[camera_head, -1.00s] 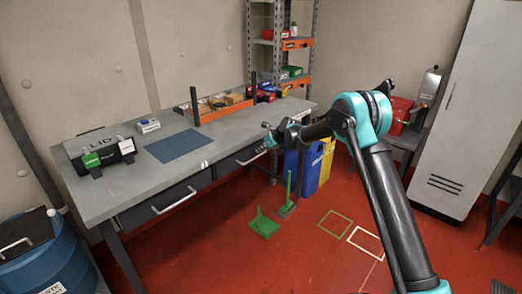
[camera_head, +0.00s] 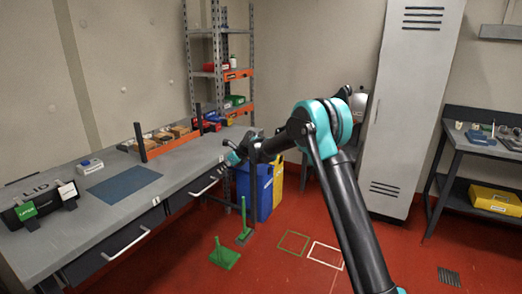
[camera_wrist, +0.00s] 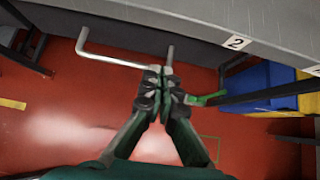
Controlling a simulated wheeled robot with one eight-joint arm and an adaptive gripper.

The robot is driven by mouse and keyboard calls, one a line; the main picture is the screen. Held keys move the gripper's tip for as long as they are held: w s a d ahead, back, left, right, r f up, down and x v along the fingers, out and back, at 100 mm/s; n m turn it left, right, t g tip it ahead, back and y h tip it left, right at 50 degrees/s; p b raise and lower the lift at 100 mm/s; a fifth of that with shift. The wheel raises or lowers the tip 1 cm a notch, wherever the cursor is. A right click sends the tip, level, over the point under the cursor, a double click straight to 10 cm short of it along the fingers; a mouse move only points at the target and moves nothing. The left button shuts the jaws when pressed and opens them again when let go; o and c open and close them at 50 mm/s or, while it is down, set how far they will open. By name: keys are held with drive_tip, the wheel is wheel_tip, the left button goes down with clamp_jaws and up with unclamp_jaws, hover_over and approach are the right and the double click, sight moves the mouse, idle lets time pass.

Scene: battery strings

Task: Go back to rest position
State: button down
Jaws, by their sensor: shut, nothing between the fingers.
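My gripper (camera_wrist: 162,88) is shut and empty in the wrist view, its fingertips together. The drawer handles of the workbench show close beyond it, one of them a pale bar handle (camera_wrist: 112,60). In the head view my gripper (camera_head: 236,156) is small, by the right front edge of the grey workbench (camera_head: 85,222), partly hidden by my own arm. I cannot tell the exact gap between my gripper and the bench.
Blue and yellow bins (camera_head: 262,188) stand beside the workbench's right end. A green dustpan (camera_head: 224,257) lies on the red floor. A tall grey cabinet (camera_head: 412,110) and a side table (camera_head: 468,143) are at the right. Open floor lies in front.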

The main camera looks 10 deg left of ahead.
drive_tip(key=s+d+r+n+t+h, duration=0.1)
drive_tip(key=s+d+n, duration=0.35)
drive_tip(key=d, duration=0.65)
drive_tip(key=s+d+r+n+h, duration=0.25)
drive_tip(key=s+d, duration=0.25)
drive_tip(key=d, duration=0.6)
drive_tip(key=s+d+n+t+h, duration=0.1)
drive_tip(key=s+d+n, duration=0.35)
drive_tip(key=d, duration=0.65)
drive_tip(key=s+d+f+n+h, duration=0.1)
drive_tip(key=s+d+f+n, duration=0.1)
drive_tip(key=s+d, duration=0.4)
drive_tip(key=s+d+f+n+h, duration=0.1)
drive_tip(key=s+d+f+n, duration=0.2)
drive_tip(key=s, duration=1)
drive_tip(key=s+d+f+n+h, duration=0.2)
drive_tip(key=s+d+n, duration=0.3)
drive_tip(key=s+d, duration=0.4)
drive_tip(key=shift+s+d+f+g, duration=0.2)
drive_tip(key=shift+d+f+g, duration=0.3)
drive_tip(key=shift+d, duration=0.75)
drive_tip(key=shift+f, duration=0.1)
